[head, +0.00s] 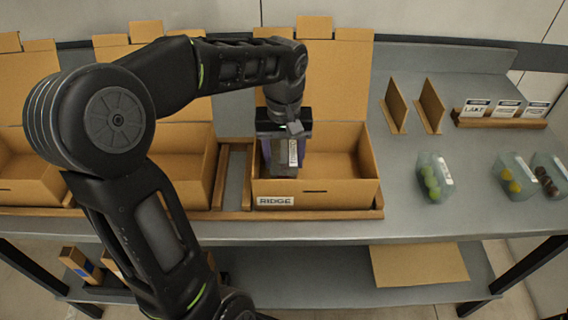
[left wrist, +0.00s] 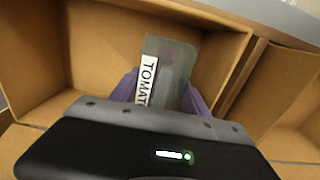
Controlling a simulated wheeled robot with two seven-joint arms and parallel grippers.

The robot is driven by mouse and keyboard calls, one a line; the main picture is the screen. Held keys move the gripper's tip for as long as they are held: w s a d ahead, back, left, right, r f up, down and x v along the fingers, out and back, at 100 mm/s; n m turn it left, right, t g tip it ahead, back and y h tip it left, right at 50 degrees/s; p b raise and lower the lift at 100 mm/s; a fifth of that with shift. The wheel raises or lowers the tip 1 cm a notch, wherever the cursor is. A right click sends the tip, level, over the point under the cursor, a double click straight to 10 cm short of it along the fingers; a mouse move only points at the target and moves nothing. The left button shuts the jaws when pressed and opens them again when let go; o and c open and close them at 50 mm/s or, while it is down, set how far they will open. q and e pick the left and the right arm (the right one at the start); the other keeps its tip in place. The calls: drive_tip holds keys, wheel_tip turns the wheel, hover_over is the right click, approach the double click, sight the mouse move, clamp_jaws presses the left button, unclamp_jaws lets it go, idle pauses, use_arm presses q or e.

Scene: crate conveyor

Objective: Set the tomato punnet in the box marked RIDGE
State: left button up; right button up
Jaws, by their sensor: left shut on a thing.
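My left gripper (head: 285,148) reaches down into the box marked RIDGE (head: 325,200) in the head view. It is shut on the tomato punnet (head: 287,163), a grey see-through tray with a white label. In the left wrist view the punnet (left wrist: 178,75) sits between the purple fingers, and its label reads TOMAT, the rest hidden. The open box (left wrist: 95,50) surrounds it there. The punnet is at the left side of the box; I cannot tell whether it touches the floor. My right gripper is not in view.
Other open boxes (head: 185,180) stand to the left on the same wooden rail. A card holder (head: 500,118) and two upright dividers (head: 430,105) stand behind.

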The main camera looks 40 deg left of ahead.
sight(284, 147)
use_arm(q)
drive_tip(key=shift+f, duration=1.35)
drive_tip(key=shift+f, duration=0.2)
drive_tip(key=o, duration=1.4)
drive_tip(key=shift+r, duration=0.15)
wheel_tip(284, 147, up, 12)
drive_tip(key=shift+r+p, duration=0.1)
drive_tip(key=shift+p, duration=0.45)
